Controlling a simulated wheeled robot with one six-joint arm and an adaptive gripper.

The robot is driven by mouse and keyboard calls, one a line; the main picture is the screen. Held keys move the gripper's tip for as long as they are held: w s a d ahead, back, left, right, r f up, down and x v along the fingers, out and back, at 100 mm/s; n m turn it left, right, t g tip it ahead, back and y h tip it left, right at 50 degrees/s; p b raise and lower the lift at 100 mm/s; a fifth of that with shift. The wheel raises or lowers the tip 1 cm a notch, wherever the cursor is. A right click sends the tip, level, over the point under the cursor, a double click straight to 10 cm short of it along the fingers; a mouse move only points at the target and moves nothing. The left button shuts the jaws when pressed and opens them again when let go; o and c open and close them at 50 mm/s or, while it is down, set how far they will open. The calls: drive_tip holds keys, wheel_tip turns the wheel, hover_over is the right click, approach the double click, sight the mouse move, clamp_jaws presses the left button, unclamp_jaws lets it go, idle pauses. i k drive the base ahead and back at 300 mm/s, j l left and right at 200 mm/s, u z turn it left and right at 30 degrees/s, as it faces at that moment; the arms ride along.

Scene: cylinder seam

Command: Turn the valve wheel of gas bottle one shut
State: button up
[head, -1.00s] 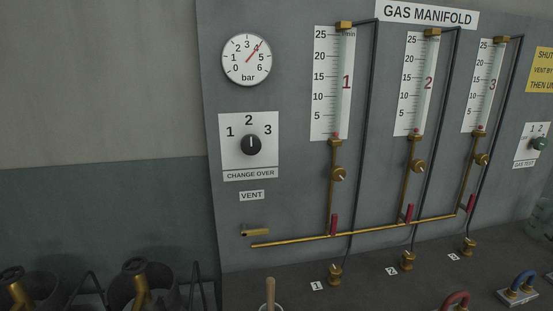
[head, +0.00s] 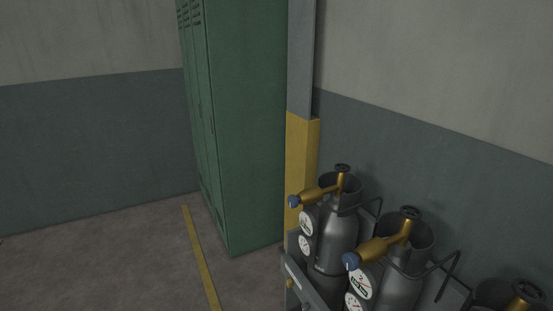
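Grey gas bottles stand in a row at the lower right in the head view. The farthest bottle (head: 338,240) has a dark valve wheel (head: 342,167) on top of a brass valve, and a blue knob (head: 293,201) on the brass regulator. The middle bottle (head: 400,285) has a similar dark valve wheel (head: 409,211) and blue knob (head: 351,261). A third valve wheel (head: 527,288) shows at the lower right corner, its bottle cut off by the frame. My gripper is out of view.
Round gauges (head: 306,223) face left on the bottles' regulators. A grey and yellow post (head: 301,150) stands behind the far bottle. A green locker (head: 240,130) is beyond it. The floor (head: 100,265) at the left is open, with a yellow line (head: 200,255).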

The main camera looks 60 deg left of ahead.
sight(340, 167)
drive_tip(key=u, duration=1.35)
drive_tip(key=i+j, duration=0.15)
